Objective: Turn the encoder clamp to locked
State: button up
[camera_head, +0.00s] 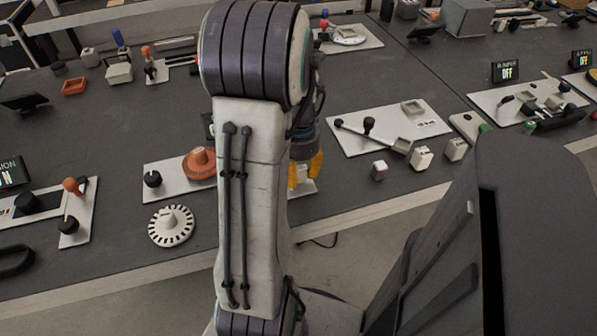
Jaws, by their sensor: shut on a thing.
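My gripper (304,172) points down at the bench, just right of my arm. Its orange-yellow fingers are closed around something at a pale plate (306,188). The thing between the fingers is hidden by them and by my arm, so the encoder clamp's shape and angle do not show. Left of my arm is a pale plate (178,188) with a black knob (152,179) and an orange stepped cone (200,163). I cannot tell whether the two plates are one. A white slotted disc (171,225) lies in front on the bench.
A small dark display (208,126) is mostly hidden behind my arm. A plate with an orange-topped lever (72,196) stands left. The bench's front edge is close.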

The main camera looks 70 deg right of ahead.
aim_at(300, 170)
dwell(0.4)
jog(key=o, duration=1.2)
jog(key=shift+s, duration=0.1)
notch_tip(300, 170, up, 12)
dwell(0.7)
